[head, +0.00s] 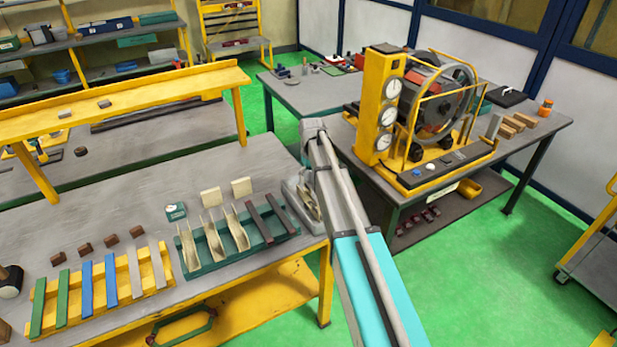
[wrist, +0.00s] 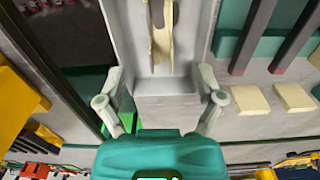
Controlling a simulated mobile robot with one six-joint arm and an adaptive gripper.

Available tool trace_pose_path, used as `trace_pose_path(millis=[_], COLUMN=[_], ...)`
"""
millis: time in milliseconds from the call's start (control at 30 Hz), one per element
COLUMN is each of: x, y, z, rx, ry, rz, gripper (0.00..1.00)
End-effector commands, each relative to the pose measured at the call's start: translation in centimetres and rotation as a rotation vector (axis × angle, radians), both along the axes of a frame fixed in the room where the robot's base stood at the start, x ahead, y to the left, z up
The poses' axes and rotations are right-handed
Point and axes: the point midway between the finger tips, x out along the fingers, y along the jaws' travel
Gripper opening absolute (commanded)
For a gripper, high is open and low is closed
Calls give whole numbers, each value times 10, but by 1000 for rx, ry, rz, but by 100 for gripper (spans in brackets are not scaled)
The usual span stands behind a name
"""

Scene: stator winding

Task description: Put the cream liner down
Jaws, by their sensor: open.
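A cream liner (wrist: 162,35) lies in a grey open-topped tray (wrist: 125,45) in the wrist view, touching or close to the tray floor. My gripper (wrist: 160,78) is open, with nothing between its fingers. Its fingers are spread to either side of the tray's near end, and the liner is beyond them. In the head view the grey tray (head: 291,190) is at the bench's right end, partly hidden by my arm. My gripper is mostly hidden there too. Other cream liners (head: 235,232) stand in a green rack (head: 191,262) left of the tray.
Dark bars (head: 262,222) lie in the rack's right part. Two cream blocks (head: 241,187) and a small green box (head: 176,211) stand behind it. A yellow rack (head: 160,270) with coloured strips is to the left. The bench (head: 140,205) is clear behind these.

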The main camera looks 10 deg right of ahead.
Motion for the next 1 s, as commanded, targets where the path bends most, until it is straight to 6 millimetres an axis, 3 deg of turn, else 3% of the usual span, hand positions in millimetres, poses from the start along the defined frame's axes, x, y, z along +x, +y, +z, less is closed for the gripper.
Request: trace_pose_path(millis=[167, 367, 800, 1000], x=[-9, -50, -218, -275], y=[0, 2, 7, 8], z=[0, 0, 0, 0], rx=[0, 0, -1, -1], ry=[0, 0, 1, 1], rz=[-7, -44, -216, -282], gripper=[86, 86, 86, 86])
